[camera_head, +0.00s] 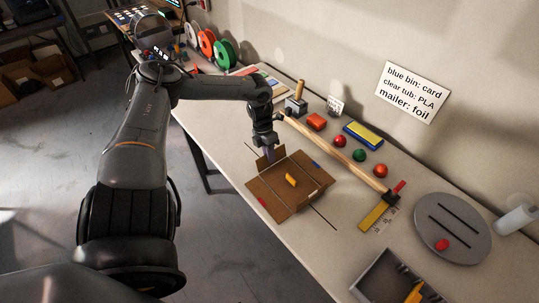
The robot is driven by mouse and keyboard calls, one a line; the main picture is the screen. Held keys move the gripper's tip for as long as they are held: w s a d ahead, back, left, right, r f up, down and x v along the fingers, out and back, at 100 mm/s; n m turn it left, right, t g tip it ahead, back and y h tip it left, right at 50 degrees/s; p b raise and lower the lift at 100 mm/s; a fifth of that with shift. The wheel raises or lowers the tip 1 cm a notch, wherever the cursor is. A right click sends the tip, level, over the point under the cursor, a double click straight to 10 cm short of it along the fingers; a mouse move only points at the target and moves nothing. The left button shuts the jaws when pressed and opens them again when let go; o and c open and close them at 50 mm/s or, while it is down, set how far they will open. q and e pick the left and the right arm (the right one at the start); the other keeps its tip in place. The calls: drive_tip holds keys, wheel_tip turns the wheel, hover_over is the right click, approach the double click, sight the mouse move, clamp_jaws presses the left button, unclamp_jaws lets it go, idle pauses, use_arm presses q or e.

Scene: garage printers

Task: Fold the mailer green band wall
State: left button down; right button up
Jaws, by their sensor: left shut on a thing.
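The mailer (283,205), a brown cardboard piece with hinged walls, lies partly unfolded on the workbench. A yellow-orange piece (290,180) lies on its middle panel. A blue mark shows on its right wall and a red mark on its near-left wall. My left gripper (269,154) reaches down at the mailer's far-left wall and is shut on that wall, which stands up at a tilt. No green band shows; the gripper covers part of that wall. My right gripper is not in view.
A long wooden-handled tool (335,155) lies behind the mailer, with red and green balls beyond it. A yellow square (376,216), a grey round plate (452,228) and a grey bin (385,280) stand to the right. Bare bench (310,240) lies in front of the mailer.

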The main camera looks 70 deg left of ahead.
sight(271, 165)
use_arm(q)
drive_tip(key=shift+a+f+h+b, duration=0.2)
drive_tip(key=shift+a+h+b, duration=0.05)
drive_tip(key=shift+h+b, duration=0.15)
drive_tip(key=h+b, duration=0.1)
drive_tip(key=b, duration=0.2)
drive_tip(key=a+f+t+h+b, duration=0.1)
drive_tip(key=h+b, duration=0.1)
drive_tip(key=s+t+h+b, duration=0.1)
drive_tip(key=b, duration=0.2)
drive_tip(key=shift+a+f+b, duration=0.3)
drive_tip(key=shift+a+f, duration=0.1)
drive_tip(key=shift+a+r+t+h+b, duration=0.15)
drive_tip(key=shift+t+h+b, duration=0.15)
drive_tip(key=shift+h+b, duration=0.55)
drive_tip(key=c, duration=1.3)
unclamp_jaws()
drive_tip(key=shift+r, duration=0.1)
